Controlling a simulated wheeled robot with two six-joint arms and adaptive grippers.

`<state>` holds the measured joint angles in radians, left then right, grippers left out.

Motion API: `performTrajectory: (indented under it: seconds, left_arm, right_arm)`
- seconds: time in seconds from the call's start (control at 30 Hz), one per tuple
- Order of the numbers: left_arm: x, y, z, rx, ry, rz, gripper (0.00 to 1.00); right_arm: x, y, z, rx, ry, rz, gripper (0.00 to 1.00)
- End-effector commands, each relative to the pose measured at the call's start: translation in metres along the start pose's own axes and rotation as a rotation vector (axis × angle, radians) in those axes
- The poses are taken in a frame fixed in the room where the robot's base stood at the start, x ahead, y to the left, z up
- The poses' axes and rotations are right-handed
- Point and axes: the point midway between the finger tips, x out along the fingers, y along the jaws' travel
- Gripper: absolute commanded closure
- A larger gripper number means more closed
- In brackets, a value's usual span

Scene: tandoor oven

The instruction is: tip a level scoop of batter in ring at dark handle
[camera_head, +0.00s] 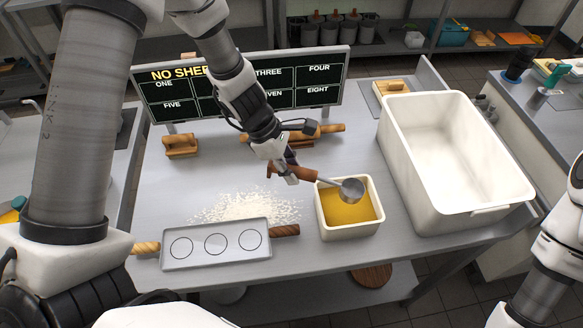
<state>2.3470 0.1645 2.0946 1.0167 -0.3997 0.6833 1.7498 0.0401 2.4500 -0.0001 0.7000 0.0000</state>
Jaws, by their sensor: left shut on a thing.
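My left gripper (289,174) is shut on the brown wooden handle of a metal scoop (352,189). The scoop's grey bowl is over the back right part of a cream tub (349,231) of yellow batter (345,208). I cannot tell whether the bowl touches the batter or holds any. Left of the tub lies a grey plate (217,259) with three ring outlines in a row. Its dark handle (285,230) is at the right end and its light handle (147,248) at the left. The ring nearest the dark handle (251,240) looks empty. My right gripper is out of view.
Spilled white flour (245,207) lies behind the plate. A large white bin (448,155) stands right of the tub. A black menu board (312,88) stands at the back, with a rolling pin (325,131) and a wooden block (181,146) before it. The table's left middle is clear.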

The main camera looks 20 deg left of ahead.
Motion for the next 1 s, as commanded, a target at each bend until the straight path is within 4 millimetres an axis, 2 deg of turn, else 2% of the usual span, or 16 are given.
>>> performTrajectory:
  seconds: [0.7, 0.77, 1.0]
  left_arm:
    - [0.031, 0.001, -0.015, 0.000, 0.000, 0.000, 1.00]
    - [0.025, 0.001, -0.011, 0.001, 0.014, 0.000, 1.00]
    - [0.023, 0.001, -0.007, 0.000, 0.058, -0.001, 1.00]
  right_arm:
    - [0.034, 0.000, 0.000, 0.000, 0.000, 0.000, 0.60]
    - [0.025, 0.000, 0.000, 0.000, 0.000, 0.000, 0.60]
    - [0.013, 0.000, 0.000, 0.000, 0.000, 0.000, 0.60]
